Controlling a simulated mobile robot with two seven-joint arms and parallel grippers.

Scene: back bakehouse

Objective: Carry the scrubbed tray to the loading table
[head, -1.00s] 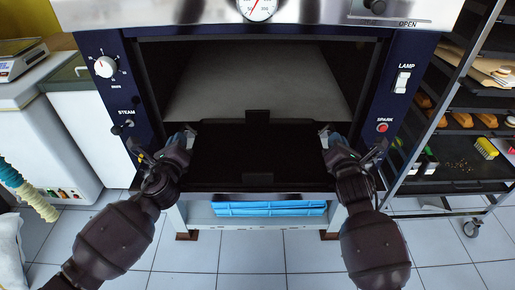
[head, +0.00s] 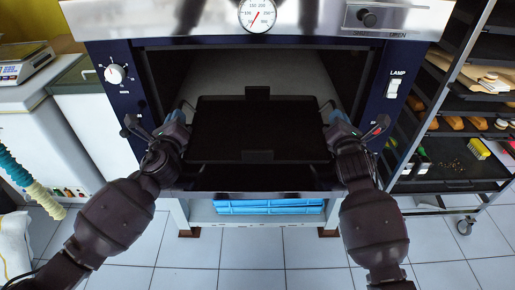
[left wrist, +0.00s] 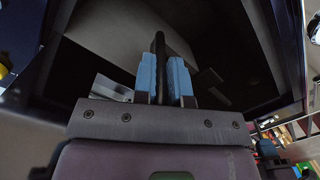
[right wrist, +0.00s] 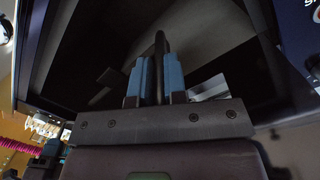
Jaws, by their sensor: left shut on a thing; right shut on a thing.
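The dark tray (head: 258,130) is held level between my two grippers in the head view, in front of the open oven mouth. It has a raised tab in the middle of its far and near edges. My left gripper (head: 180,122) is shut on the tray's left handle; the dark bar (left wrist: 160,60) shows between its blue pads in the left wrist view. My right gripper (head: 335,122) is shut on the right handle, a dark bar (right wrist: 160,62) between blue pads in the right wrist view. The loading table cannot be made out in these frames.
The oven (head: 115,100) surrounds the tray, with its pale chamber (head: 255,72) behind. A wire rack (head: 420,135) with loaves and a yellow brush (head: 479,149) stands at right. A white counter (head: 20,115) with a scale (head: 25,65) stands at left. Tiled floor (head: 300,250) is open in front.

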